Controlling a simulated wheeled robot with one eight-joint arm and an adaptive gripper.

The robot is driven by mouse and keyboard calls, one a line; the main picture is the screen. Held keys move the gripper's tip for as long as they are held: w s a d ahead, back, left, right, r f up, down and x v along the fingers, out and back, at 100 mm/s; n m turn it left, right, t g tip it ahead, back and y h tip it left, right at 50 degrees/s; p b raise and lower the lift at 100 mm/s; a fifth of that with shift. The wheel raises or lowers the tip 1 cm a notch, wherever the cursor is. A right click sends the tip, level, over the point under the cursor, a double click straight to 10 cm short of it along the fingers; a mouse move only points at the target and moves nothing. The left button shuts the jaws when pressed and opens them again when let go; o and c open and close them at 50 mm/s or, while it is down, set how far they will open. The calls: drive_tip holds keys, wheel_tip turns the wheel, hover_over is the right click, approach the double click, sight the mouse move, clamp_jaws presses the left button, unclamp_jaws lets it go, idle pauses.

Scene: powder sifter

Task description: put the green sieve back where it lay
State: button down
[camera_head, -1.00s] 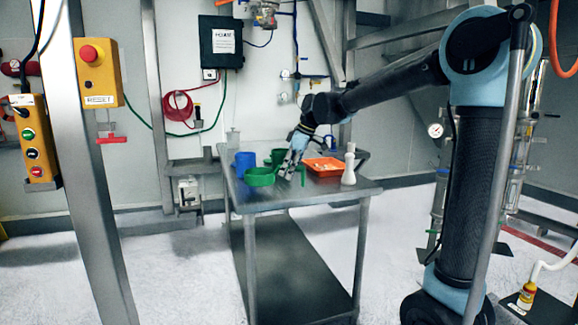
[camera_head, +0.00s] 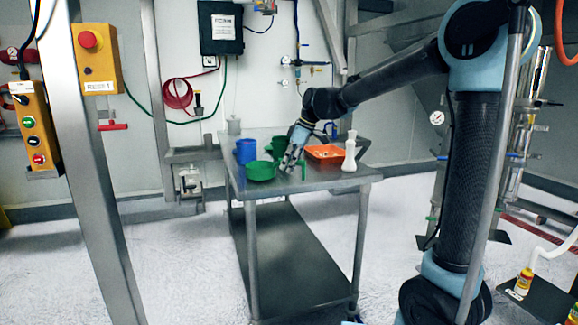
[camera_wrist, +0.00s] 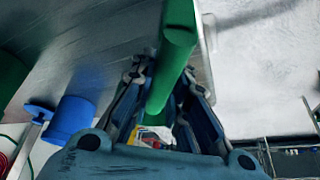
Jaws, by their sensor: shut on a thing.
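My gripper (camera_head: 288,166) is just above the table (camera_head: 325,183). In the wrist view, its fingers (camera_wrist: 160,92) are closed around a green cylindrical bar (camera_wrist: 178,40), which looks like the handle of the green sieve. A short green piece (camera_head: 304,168) shows just right of the fingers in the head view. A round green pan (camera_head: 261,171) is just left of the fingers. Whether it joins the held bar is hidden by my gripper. A green edge (camera_wrist: 8,78) also shows at the left of the wrist view.
A blue cup (camera_head: 245,151) and another green vessel (camera_head: 279,147) stand behind the pan. An orange tray (camera_head: 326,152) with pale contents and a white bottle (camera_head: 349,154) stand to the right. The table's front right corner is clear.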

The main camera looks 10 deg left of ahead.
drive_tip(key=shift+f, duration=0.45)
drive_tip(key=c, duration=1.5)
unclamp_jaws()
drive_tip(key=shift+o, duration=0.2)
drive_tip(key=v, duration=1.1)
drive_tip(key=shift+d+r, duration=0.3)
drive_tip(key=s+d+f+m+t+h, duration=0.1)
drive_tip(key=s+d+f+m, duration=0.2)
drive_tip(key=d, duration=0.5)
drive_tip(key=s+d+f+m, duration=0.2)
drive_tip(key=s+d+f, duration=0.15)
drive_tip(key=d, duration=0.35)
drive_tip(key=s+d+f+m+t+h, duration=0.1)
drive_tip(key=s+d+f+m, duration=0.25)
drive_tip(key=d, duration=0.45)
drive_tip(key=s+d+f+m+h, duration=0.2)
drive_tip(key=s+d+f+m, duration=0.6)
drive_tip(key=s+d+f, duration=0.7)
wheel_tip(320, 180, down, 3)
drive_tip(key=shift+f+m+h, duration=0.15)
drive_tip(key=shift+m+h, duration=0.15)
drive_tip(key=shift+m, duration=0.05)
